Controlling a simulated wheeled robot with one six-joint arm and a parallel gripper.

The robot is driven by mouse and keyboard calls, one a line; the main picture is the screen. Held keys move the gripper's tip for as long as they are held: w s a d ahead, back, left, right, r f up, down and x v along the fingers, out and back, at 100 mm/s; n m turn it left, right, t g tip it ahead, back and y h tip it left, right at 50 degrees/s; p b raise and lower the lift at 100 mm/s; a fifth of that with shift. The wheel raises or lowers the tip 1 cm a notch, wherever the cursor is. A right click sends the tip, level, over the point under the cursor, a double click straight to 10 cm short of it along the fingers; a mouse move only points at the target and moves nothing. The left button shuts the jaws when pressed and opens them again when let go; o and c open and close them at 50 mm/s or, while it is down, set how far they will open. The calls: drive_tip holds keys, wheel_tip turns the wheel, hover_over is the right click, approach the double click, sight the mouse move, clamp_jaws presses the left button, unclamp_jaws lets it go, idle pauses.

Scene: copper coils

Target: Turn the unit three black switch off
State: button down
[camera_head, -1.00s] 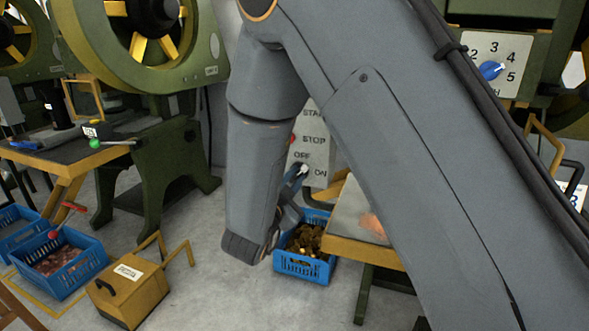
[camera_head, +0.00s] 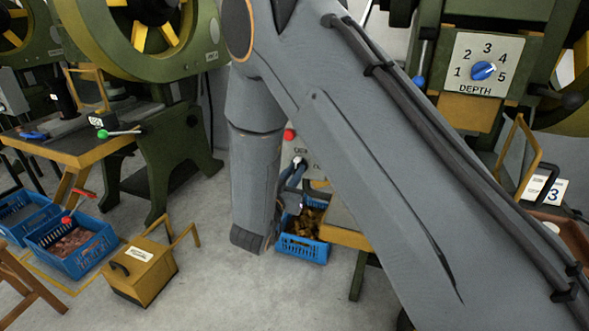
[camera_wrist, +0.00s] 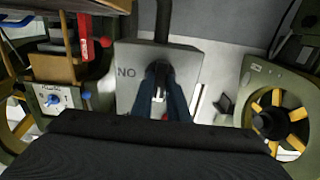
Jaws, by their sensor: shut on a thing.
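The grey control panel (camera_head: 293,150) is mostly hidden behind my arm in the head view, with a red button and part of the OFF lettering showing. In the wrist view the panel (camera_wrist: 130,90) appears upside down, with ON lettering left of my gripper. My gripper (camera_wrist: 160,92) is at the panel, its two dark blue fingers shut on the small black switch (camera_wrist: 160,96). Most of the switch is hidden between the fingers, so I cannot tell its exact angle. My gripper also shows beside my arm in the head view (camera_head: 295,170).
A DEPTH dial plate (camera_head: 487,62) and a number 3 sign (camera_head: 548,190) are at the right. A blue crate (camera_head: 303,250) of copper pieces sits below the panel beside a yellow-edged table (camera_head: 345,228). A yellow box (camera_head: 140,270) and another blue crate (camera_head: 70,245) stand left on open floor.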

drive_tip(key=shift+s+f, duration=0.1)
drive_tip(key=shift+f, duration=0.1)
idle(0.4)
drive_tip(key=c, duration=1.7)
unclamp_jaws()
drive_tip(key=shift+r, duration=0.1)
drive_tip(key=v, duration=0.7)
drive_tip(key=shift+s+a, duration=0.1)
drive_tip(key=shift+s, duration=0.25)
